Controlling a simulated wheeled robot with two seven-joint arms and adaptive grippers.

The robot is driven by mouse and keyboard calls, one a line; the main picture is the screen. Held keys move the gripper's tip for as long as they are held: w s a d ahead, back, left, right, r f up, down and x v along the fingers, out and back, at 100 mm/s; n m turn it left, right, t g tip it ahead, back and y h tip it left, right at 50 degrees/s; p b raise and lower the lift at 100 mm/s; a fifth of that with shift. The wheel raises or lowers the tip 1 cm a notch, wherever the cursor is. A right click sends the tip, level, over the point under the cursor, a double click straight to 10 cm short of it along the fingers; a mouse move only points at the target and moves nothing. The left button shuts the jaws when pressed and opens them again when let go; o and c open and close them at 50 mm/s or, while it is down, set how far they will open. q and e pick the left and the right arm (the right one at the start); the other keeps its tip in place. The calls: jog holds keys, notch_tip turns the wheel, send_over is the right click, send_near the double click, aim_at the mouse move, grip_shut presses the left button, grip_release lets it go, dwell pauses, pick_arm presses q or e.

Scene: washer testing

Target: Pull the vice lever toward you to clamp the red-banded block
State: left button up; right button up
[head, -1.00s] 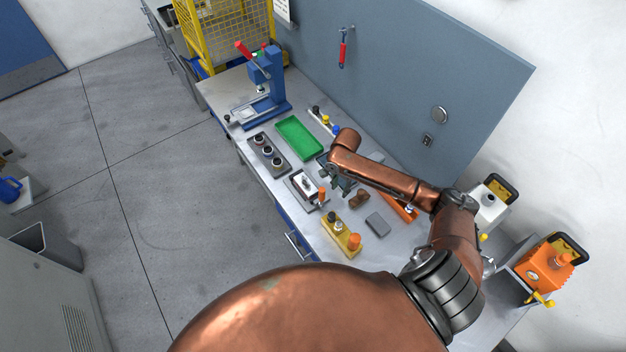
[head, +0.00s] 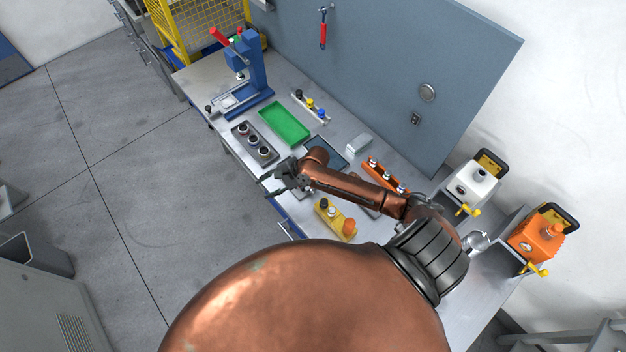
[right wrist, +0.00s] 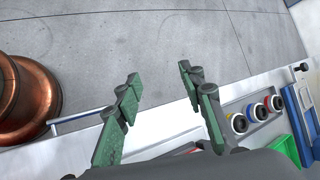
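My right gripper (head: 265,187) is near the bench's front edge, beside the rack of banded cylinders. In the right wrist view its two green-padded fingers (right wrist: 158,75) are spread apart with nothing between them. The vice, its lever and the red-banded block cannot be made out now; my right gripper and forearm cover the part of the bench where the vice showed earlier. My left gripper is not in view.
The rack (head: 254,146) holds cylinders with coloured bands; it also shows in the right wrist view (right wrist: 262,128). A green tray (head: 285,123), a blue press (head: 250,75) and a yellow holder (head: 333,218) stand around. Open floor lies in front of the bench.

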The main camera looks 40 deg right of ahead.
jog(key=a+r+m+t+y, duration=0.1)
jog(key=a+m+t+y, duration=0.1)
jog(key=a+m+t, duration=0.3)
jog(key=s+d+f+m+t+h, duration=0.1)
jog(key=s+d+m+t+h, duration=0.2)
jog(key=s+d+m+h, duration=0.55)
jog(key=s+d+f+m+t+h, duration=0.15)
jog(key=s+d+m+h, duration=0.35)
jog(key=d+m+h, duration=0.6)
jog(key=shift+m+t+y, duration=0.45)
jog(key=shift+m+y, duration=0.2)
jog(key=shift+y, duration=0.1)
jog(key=w, duration=0.2)
jog(key=w+d+p, duration=0.1)
jog(key=w, duration=0.1)
jog(key=w+p, duration=0.1)
jog(key=w, duration=0.1)
jog(key=shift+w+d+r, duration=0.15)
jog(key=shift+r, duration=0.2)
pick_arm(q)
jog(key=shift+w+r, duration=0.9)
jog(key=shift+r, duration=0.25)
pick_arm(e)
jog(key=shift+c, duration=0.7)
grip_shut()
